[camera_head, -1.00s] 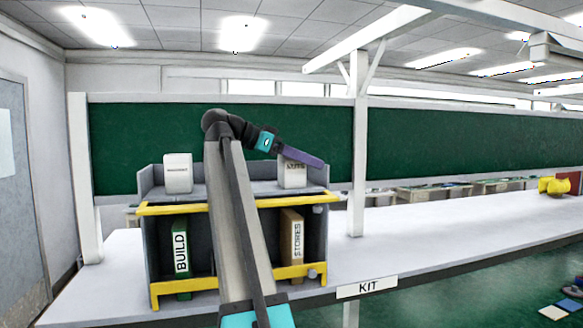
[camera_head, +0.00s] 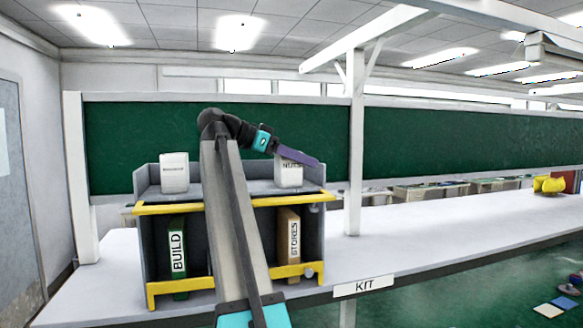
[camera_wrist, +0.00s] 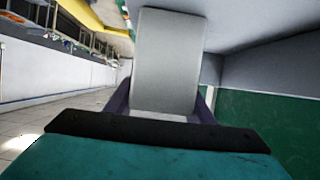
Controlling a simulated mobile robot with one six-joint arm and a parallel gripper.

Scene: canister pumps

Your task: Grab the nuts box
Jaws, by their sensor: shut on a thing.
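The nuts box (camera_head: 288,176) is a white box lettered NUTS, upright on the top tray of the grey and yellow shelf unit, at its right side. My gripper (camera_head: 304,158) reaches it from the left and crosses in front of its upper part, hiding some of the box. In the wrist view the box (camera_wrist: 166,60) shows as a plain pale block between the two purple fingers of my gripper (camera_wrist: 160,105). The fingers are shut on it, one on each side. I cannot tell whether the box is clear of the tray.
A second white box (camera_head: 175,173) stands on the left of the same tray. Below are a green BUILD binder (camera_head: 178,258) and a brown STORES binder (camera_head: 289,245). The yellow front rail (camera_head: 160,208) edges the tray.

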